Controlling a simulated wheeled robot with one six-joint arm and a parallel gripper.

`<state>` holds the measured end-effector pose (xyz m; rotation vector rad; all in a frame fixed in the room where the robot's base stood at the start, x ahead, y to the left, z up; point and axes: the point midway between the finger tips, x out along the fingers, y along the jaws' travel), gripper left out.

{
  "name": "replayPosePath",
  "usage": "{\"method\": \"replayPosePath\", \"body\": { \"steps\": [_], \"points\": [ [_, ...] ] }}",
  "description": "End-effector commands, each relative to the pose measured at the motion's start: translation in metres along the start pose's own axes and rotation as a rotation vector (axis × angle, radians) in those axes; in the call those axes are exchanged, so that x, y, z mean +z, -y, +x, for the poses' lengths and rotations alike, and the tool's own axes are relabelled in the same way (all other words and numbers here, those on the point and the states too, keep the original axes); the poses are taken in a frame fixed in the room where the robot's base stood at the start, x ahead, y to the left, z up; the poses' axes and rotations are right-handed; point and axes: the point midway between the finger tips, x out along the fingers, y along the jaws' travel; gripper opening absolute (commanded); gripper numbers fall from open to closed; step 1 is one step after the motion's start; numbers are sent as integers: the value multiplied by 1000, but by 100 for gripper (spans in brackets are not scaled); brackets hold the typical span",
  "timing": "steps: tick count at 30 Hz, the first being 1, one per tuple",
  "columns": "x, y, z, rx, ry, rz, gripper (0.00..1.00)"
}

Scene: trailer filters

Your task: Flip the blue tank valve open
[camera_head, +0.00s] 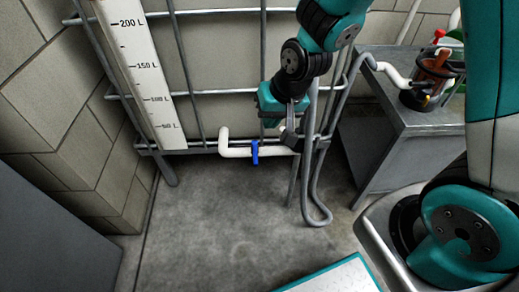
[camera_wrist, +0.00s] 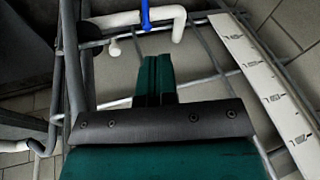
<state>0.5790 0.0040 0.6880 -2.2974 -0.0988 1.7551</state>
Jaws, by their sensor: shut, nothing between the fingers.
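The blue tank valve (camera_head: 255,152) sits on a white pipe (camera_head: 235,151) low at the front of the tank frame. Its handle lies across the pipe and points down in the head view. In the wrist view the blue valve (camera_wrist: 145,15) is at the top edge, partly cut off. My gripper (camera_wrist: 156,62) is shut and empty, its fingertips pointing towards the valve with a visible gap. In the head view the end of my arm is above and to the right of the valve; the fingertips are hard to make out there.
Grey metal bars (camera_head: 205,92) frame the tank behind the valve. A white litre scale (camera_head: 145,75) stands at left. A grey hose (camera_head: 318,215) hangs right of the valve. A grey table (camera_head: 400,115) with equipment stands at right. The floor before the valve is clear.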

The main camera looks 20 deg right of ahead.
Motion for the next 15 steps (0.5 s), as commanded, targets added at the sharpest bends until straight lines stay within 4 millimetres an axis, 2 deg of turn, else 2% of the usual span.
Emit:
{"method": "replayPosePath", "body": {
  "steps": [1,3,6,9,15],
  "points": [
    [-3,-12,20,27,-13,42,0],
    [-8,-25,38,51,-44,82,0],
    [-12,-37,55,73,-75,117,0],
    [-14,-42,61,83,-89,131,0],
    [-14,-43,62,83,-92,133,0]
  ]
}}
